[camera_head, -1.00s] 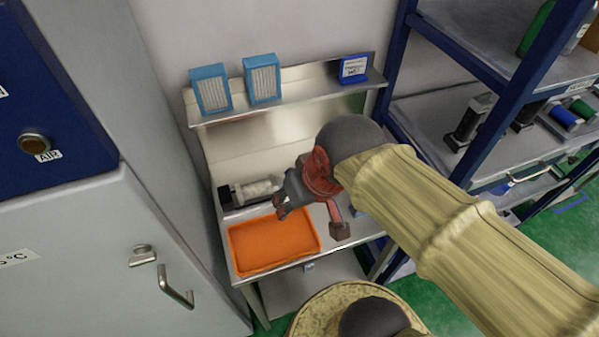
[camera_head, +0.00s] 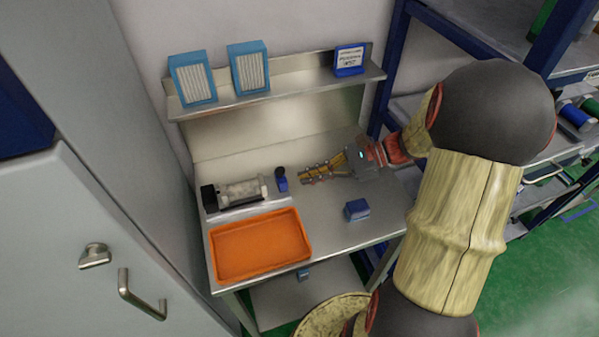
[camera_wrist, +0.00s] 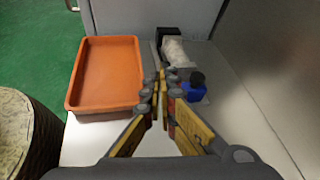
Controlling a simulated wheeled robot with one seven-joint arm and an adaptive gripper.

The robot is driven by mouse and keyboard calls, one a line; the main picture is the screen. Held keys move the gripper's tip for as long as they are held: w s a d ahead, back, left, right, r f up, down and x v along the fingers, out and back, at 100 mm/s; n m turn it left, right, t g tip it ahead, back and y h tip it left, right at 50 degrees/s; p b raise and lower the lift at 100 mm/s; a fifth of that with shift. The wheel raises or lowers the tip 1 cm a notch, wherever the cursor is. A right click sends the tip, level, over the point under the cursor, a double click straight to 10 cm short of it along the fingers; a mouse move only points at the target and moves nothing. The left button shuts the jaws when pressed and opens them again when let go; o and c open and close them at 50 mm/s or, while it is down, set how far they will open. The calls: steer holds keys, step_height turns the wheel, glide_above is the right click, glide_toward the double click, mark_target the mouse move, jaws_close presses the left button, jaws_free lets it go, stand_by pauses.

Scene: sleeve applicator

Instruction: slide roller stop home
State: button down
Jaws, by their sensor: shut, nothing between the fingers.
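The roller unit has a black end block (camera_head: 209,198) and a pale cylindrical roller (camera_head: 240,192). It lies at the back left of the steel bench. A small blue piece with a black knob (camera_head: 281,180), which looks like the roller stop, stands just right of the roller with a small gap. My gripper (camera_head: 303,176) is shut and empty, its fingertips pointing left, close to the right of the blue piece. In the wrist view the closed fingertips (camera_wrist: 163,84) are left of the blue piece (camera_wrist: 194,91); contact cannot be told. The roller (camera_wrist: 175,52) shows beyond.
An orange tray (camera_head: 221,272) occupies the bench front left. Another blue block (camera_head: 357,209) sits at the right of the bench. A shelf (camera_head: 290,88) above carries two blue-framed filters (camera_head: 192,80) and a small blue sign (camera_head: 349,60). A blue rack (camera_head: 395,70) stands right.

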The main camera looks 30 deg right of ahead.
mark_target(279, 181)
steer(key=w+d+f+m+t+b, duration=0.1)
steer(key=d+f+m+t, duration=0.2)
steer(key=d, duration=0.5)
steer(key=shift+w+m+t, duration=0.25)
steer(key=shift+m+t, duration=0.35)
steer(key=shift+m, duration=0.2)
steer(key=shift+y, duration=0.3)
steer(key=b+x, duration=0.3)
steer(key=x, duration=0.7)
steer(key=shift+a, duration=0.1)
steer(key=a+p, duration=0.1)
steer(key=a, duration=0.1)
steer(key=w+a+p, duration=0.1)
steer(key=a+p, duration=0.1)
steer(key=shift+a+r, duration=0.2)
steer(key=shift+r, duration=0.05)
steer(key=shift+a+f, duration=0.2)
steer(key=shift+a, duration=0.15)
